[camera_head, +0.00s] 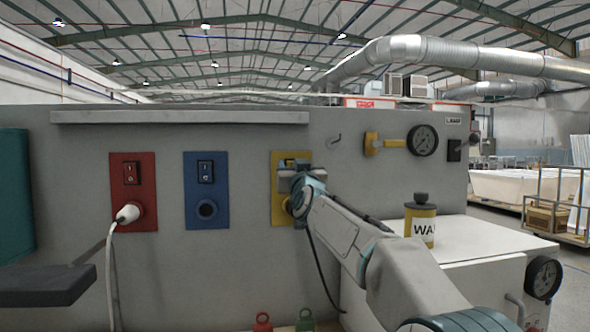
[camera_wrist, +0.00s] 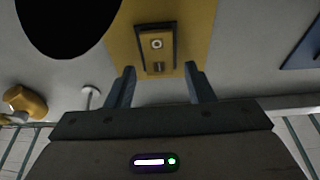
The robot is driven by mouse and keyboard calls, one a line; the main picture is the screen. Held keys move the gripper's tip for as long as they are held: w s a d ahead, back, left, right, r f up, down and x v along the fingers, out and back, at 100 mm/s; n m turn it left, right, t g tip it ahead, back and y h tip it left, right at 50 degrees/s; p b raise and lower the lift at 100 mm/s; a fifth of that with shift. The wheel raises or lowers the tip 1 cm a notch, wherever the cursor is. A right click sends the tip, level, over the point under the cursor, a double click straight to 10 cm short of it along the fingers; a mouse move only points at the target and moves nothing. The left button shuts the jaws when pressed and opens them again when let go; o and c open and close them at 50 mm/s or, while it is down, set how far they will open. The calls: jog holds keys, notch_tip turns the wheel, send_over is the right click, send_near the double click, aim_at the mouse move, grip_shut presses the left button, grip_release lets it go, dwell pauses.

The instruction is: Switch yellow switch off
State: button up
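The yellow panel (camera_head: 278,206) is on the grey cabinet front, right of the blue and red ones. My gripper (camera_head: 292,176) is in front of it and hides its switch in the head view. In the wrist view, the yellow panel (camera_wrist: 197,30) carries a dark-framed yellow switch (camera_wrist: 157,50) with a pale ring mark and a short bar mark. My gripper (camera_wrist: 160,76) is open and empty there, with one finger on each side of the switch's near end. I cannot tell whether either finger touches it, or which way the switch is set.
The red panel (camera_head: 147,190) has a switch and a white plug with a cable. The blue panel (camera_head: 220,210) has a switch and an empty socket. A pressure gauge (camera_head: 422,140) and a yellow-handled valve (camera_head: 372,144) are to the right. A labelled canister (camera_head: 420,222) stands on the white box (camera_head: 470,250).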

dwell(0.3)
jog(key=b+v, duration=0.5)
jog(key=v, duration=0.8)
jog(key=shift+s+d+b, duration=0.15)
jog(key=shift+s+b, duration=0.15)
jog(key=shift+s, duration=0.05)
jog(key=shift+f, duration=0.15)
jog(key=s+d+f+g+h+p, duration=0.1)
jog(key=s+d+f+g+p, duration=0.25)
jog(key=f, duration=0.25)
jog(key=s+d+f+m+g+h+p, duration=0.1)
jog(key=s+d+f+g+h+p, duration=0.1)
jog(key=s+d+f+g+p, duration=0.3)
jog(key=s+d+f+g+h+p, duration=0.1)
jog(key=s+d+f, duration=0.15)
jog(key=f, duration=0.45)
jog(key=s+d+f+m+g+h+p, duration=0.1)
jog(key=s+d+f+g+p, duration=0.1)
jog(key=s+f, duration=0.4)
jog(key=s+d+f+m+g+p, duration=0.1)
jog(key=s+d+f+g+p, duration=0.2)
jog(key=s, duration=1.1)
notch_tip(320, 180, down, 3)
jog(key=d+g, duration=0.1)
jog(key=g, duration=0.2)
jog(key=shift+s+d+h, duration=0.35)
jog(key=shift+s+h, duration=0.05)
jog(key=shift+o, duration=0.5)
